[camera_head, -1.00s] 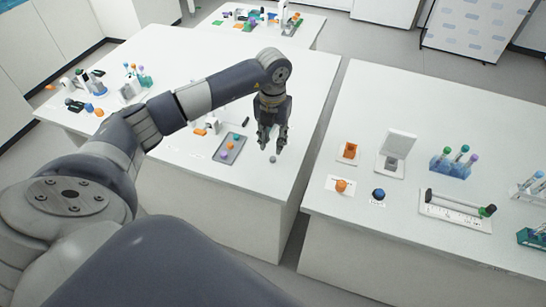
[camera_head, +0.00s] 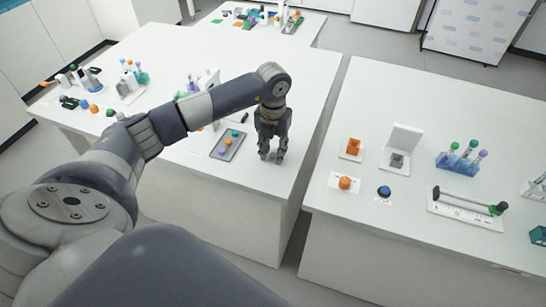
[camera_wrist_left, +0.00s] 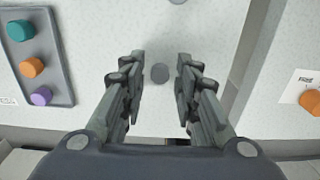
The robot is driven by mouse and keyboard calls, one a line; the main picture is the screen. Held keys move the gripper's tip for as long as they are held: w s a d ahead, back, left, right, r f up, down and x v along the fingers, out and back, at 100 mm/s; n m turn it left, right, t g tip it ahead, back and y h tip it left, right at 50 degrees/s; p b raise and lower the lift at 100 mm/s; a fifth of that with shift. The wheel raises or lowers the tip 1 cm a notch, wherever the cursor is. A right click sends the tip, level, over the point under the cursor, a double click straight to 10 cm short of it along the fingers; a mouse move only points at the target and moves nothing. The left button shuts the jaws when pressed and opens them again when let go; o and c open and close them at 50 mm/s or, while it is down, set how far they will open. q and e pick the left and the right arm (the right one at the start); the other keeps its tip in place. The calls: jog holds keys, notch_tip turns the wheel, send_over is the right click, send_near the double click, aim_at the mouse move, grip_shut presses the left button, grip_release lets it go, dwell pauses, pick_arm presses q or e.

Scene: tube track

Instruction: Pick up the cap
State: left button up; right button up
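A small grey cap (camera_wrist_left: 160,73) sits on the white table between the spread fingertips of my left gripper (camera_wrist_left: 159,70) in the left wrist view. Table surface shows between the cap and each finger, so they look apart. In the head view my left gripper (camera_head: 271,156) points straight down close to the table near its right front edge. The fingers largely cover the cap there. Beside it a dark grey tray (camera_wrist_left: 62,60) holds a teal cap (camera_wrist_left: 19,30), an orange cap (camera_wrist_left: 32,67) and a purple cap (camera_wrist_left: 41,96). My right gripper is not in view.
Across a narrow gap, the right table (camera_head: 350,240) carries an orange cap (camera_head: 345,183), a blue cap (camera_head: 384,192), a tube rack (camera_head: 458,160) and a white track (camera_head: 465,208). More tubes and caps stand at the left table's far left.

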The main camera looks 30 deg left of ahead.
aim_at(273, 155)
pick_arm(q)
grip_shut()
jog(key=shift+r, duration=0.1)
jog(key=shift+r+p, duration=1.9)
jog(key=shift+r, duration=0.8)
